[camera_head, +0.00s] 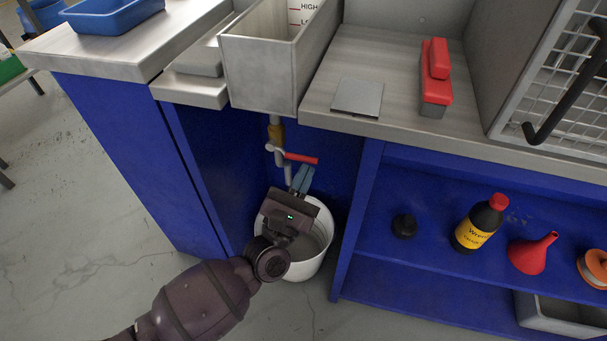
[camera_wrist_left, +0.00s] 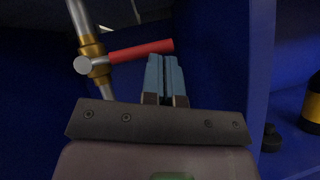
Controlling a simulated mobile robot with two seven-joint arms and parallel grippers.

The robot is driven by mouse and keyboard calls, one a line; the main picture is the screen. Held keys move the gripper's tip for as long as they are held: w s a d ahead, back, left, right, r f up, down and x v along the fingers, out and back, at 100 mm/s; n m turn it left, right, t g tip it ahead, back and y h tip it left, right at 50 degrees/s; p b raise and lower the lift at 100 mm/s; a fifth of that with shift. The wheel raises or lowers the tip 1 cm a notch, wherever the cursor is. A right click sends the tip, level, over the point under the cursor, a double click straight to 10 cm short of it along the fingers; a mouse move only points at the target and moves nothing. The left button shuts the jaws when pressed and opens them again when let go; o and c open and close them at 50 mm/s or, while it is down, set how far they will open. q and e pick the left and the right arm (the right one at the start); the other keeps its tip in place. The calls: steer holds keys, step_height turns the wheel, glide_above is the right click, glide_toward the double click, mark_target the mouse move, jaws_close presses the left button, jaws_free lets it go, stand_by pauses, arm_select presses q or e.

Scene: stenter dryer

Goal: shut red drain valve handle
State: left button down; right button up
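The red drain valve handle (camera_head: 301,158) sticks out to the right, crosswise to the drain pipe (camera_head: 275,131) under the grey tank. In the left wrist view the handle (camera_wrist_left: 142,50) runs right and slightly upward from the brass-coloured valve (camera_wrist_left: 94,58). My left gripper (camera_head: 305,169) is below the handle's free end, over the white bucket. Its blue fingers (camera_wrist_left: 166,58) are together with nothing seen between them. Their tips are just under the handle's outer end; I cannot tell whether they touch it. My right gripper is not in view.
The white bucket (camera_head: 319,248) stands on the floor below the valve. A blue cabinet wall (camera_head: 357,220) rises close on the right. The shelf beyond holds a black bottle (camera_head: 479,223) and a red funnel (camera_head: 532,253). The grey tank (camera_head: 262,72) is overhead.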

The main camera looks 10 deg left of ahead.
arm_select(q)
steer(key=v, duration=0.7)
steer(key=shift+s, duration=0.2)
steer(key=shift+a+f, duration=0.1)
steer(key=shift+f, duration=0.1)
